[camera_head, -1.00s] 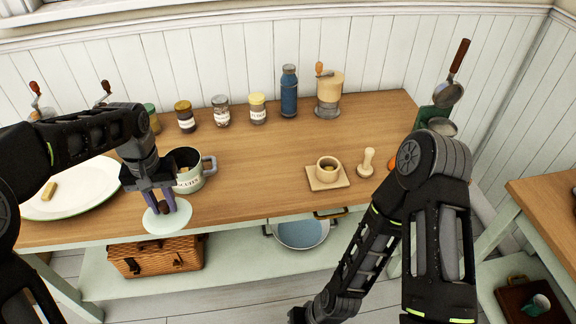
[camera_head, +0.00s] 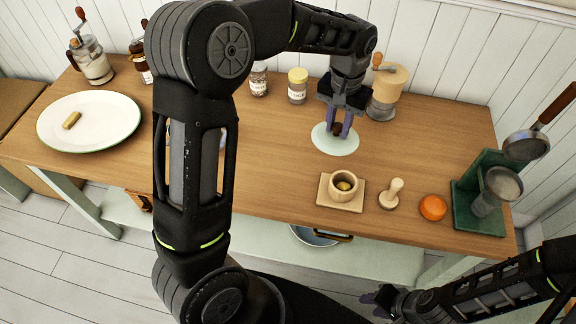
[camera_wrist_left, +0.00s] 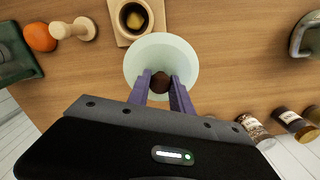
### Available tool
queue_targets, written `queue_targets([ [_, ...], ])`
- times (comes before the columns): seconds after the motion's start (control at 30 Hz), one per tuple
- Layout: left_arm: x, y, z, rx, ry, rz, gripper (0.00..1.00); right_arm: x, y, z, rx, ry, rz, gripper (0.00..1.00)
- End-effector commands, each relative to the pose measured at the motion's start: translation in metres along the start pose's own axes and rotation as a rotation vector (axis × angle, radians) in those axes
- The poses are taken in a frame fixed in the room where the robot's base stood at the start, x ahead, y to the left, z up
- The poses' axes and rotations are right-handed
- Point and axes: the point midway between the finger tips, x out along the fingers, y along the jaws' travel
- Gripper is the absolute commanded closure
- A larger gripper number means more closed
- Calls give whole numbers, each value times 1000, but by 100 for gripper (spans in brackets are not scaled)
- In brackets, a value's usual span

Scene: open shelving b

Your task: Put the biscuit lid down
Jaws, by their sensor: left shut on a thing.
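The biscuit lid (camera_head: 335,146) is a pale green disc with a dark brown knob. My left gripper (camera_head: 341,131) is shut on the knob and holds the lid level, over the tabletop (camera_head: 270,160) behind the wooden pot. In the left wrist view the lid (camera_wrist_left: 181,50) shows below the purple fingers (camera_wrist_left: 160,84). I cannot tell whether the lid touches the wood. The biscuit tin is mostly hidden behind my left arm in the head view. My right gripper (camera_head: 378,300) is low, in front of the table, its fingers unclear.
In front of the lid are a wooden pot (camera_head: 343,187) on a square board, a pestle-like wooden piece (camera_head: 391,194) and an orange (camera_head: 433,207). A grinder (camera_head: 386,92) and jars (camera_head: 297,86) stand behind. A green stand (camera_head: 466,205) is right, a plate (camera_head: 88,115) left.

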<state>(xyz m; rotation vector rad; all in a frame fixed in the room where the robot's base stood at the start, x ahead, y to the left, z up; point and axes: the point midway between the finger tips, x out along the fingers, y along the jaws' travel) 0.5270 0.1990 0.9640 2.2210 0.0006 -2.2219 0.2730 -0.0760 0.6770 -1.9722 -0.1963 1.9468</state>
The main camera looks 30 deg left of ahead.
Motion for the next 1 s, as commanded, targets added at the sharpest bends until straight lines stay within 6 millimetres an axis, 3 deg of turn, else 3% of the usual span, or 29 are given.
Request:
queue_targets([
  [0.23, 1, -2, 1, 13, 2, 0, 100, 2, 1, 0, 0, 0, 0, 59],
  [0.37, 4, -14, 6, 93, 14, 1, 100, 12, 4, -1, -1, 2, -1, 59],
  [0.57, 9, -52, 29, 393, 52, 9, 100, 42, 14, -3, -3, 7, -5, 59],
  [0.8, 12, -99, 70, 862, 101, 41, 100, 78, 26, -6, -8, 13, -11, 59],
  [1.0, 11, -119, 97, 1141, 122, 73, 100, 94, 31, -8, -10, 17, -14, 59],
])
